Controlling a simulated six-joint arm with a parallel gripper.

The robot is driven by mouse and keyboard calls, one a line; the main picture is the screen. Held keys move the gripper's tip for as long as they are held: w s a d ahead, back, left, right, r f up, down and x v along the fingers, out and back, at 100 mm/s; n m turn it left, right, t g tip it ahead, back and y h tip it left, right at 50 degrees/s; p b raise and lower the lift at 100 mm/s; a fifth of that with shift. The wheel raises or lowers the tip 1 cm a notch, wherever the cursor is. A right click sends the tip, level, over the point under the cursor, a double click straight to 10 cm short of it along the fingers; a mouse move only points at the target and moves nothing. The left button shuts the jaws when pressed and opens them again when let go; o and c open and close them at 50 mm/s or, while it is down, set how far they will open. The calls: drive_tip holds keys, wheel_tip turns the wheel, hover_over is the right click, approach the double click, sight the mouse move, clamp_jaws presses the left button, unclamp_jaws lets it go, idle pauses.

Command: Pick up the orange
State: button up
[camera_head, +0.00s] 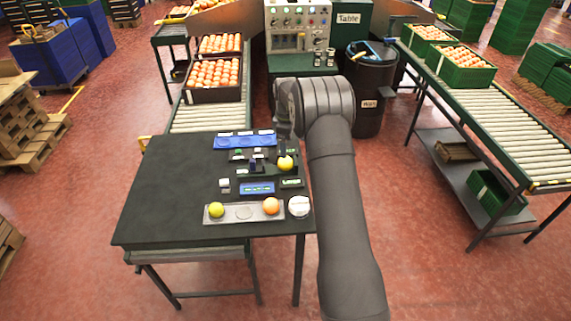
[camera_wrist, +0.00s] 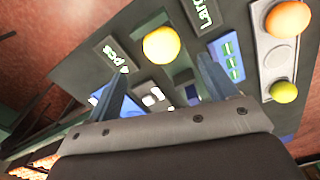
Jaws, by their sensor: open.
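The orange (camera_head: 271,205) sits at the right end of a pale tray (camera_head: 228,220) near the front of the black table. It also shows at the top right of the wrist view (camera_wrist: 282,19). A yellow-green fruit (camera_head: 216,209) sits at the tray's left end, with an empty round spot between them. A yellow fruit (camera_head: 285,163) stands farther back near small labels. In the wrist view this yellow fruit (camera_wrist: 161,45) appears between and beyond my fingertips. My gripper (camera_wrist: 162,66) is open and empty. Its fingers are not clearly visible in the head view.
The black table (camera_head: 165,190) has bare room on its left. A white round object (camera_head: 298,206) stands right of the tray. A blue holder (camera_head: 245,140) and small blocks lie farther back. Crates of oranges (camera_head: 213,80) stand on the conveyor behind.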

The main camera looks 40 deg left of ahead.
sight(286, 160)
drive_tip(key=f, duration=0.8)
drive_tip(key=shift+s+f, duration=0.2)
drive_tip(key=shift+f, duration=0.2)
drive_tip(key=c, duration=1.2)
drive_tip(key=shift+o, duration=0.2)
drive_tip(key=shift+r, duration=0.1)
